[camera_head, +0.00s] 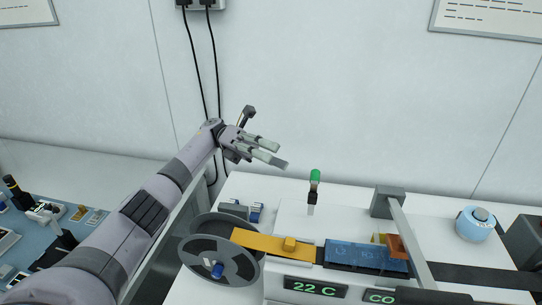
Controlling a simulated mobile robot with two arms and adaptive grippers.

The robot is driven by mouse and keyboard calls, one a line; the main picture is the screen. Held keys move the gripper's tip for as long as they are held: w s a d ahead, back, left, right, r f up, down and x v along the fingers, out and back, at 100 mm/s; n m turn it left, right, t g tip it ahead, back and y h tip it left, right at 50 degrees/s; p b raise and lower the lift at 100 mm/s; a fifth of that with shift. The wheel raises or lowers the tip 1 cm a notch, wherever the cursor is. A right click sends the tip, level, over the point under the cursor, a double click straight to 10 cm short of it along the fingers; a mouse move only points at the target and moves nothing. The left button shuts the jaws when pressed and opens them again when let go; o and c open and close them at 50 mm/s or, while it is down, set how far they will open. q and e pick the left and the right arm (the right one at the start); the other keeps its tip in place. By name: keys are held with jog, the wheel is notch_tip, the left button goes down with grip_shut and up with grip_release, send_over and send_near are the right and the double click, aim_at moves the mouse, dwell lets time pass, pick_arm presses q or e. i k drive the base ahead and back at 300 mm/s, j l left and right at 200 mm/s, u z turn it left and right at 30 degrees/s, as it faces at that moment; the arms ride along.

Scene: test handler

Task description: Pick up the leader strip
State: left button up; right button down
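The leader strip, seen as a yellow-orange band (262,243), runs from a grey reel (200,251) rightward onto the test handler (287,212). A small raised orange tab (290,244) sits on the band. My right gripper is not in view.
A green-topped signal light (314,178) stands upright behind the band. A grey slanted bar (410,238) crosses the handler at right. A blue-and-white roll (475,223) stands farther right. A blue mat with small items (52,235) lies at left.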

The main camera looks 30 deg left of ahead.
aim_at(288, 247)
jog(key=k, duration=2)
